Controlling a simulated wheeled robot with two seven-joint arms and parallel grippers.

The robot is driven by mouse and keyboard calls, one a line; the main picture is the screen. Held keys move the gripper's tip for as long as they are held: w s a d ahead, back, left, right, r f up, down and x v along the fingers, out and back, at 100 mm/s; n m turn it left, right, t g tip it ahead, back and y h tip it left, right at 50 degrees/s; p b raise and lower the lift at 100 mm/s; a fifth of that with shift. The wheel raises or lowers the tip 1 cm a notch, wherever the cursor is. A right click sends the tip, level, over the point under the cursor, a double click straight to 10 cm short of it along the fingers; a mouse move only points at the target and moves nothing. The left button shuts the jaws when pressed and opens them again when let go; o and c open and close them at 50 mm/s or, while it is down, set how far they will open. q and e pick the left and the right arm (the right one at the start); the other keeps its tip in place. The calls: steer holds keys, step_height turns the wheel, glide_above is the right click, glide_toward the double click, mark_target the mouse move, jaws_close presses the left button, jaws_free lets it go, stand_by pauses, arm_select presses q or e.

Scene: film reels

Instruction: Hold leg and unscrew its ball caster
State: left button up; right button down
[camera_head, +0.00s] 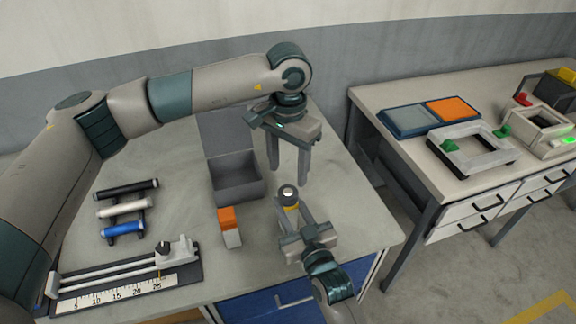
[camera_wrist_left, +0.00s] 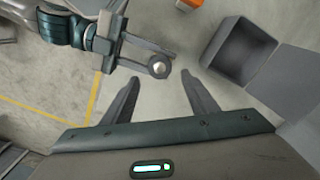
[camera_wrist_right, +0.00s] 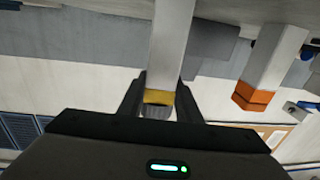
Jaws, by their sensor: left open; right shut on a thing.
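My right gripper (camera_head: 290,222) is shut on a leg with a yellow band (camera_head: 291,208); in the right wrist view the pale leg (camera_wrist_right: 172,40) runs between its fingers (camera_wrist_right: 160,95). The ball caster (camera_head: 288,191), a grey ball in a dark holder, is at the leg's upper end in the head view. My left gripper (camera_head: 288,178) is open, fingers pointing down, just above the caster. In the left wrist view the caster's ball (camera_wrist_left: 159,69) shows between the open fingertips (camera_wrist_left: 161,78).
A white leg with an orange band (camera_head: 229,227) stands beside an open grey box (camera_head: 237,180). Black, white and blue bars (camera_head: 123,208) and a ruler fixture (camera_head: 125,285) lie at the left. A second table (camera_head: 440,180) at the right holds trays and frames.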

mark_target(288, 192)
arm_select(q)
steer(key=shift+m, duration=1.2)
steer(key=shift+f, duration=0.1)
steer(key=shift+f, duration=3.9)
steer(key=shift+c, duration=0.7)
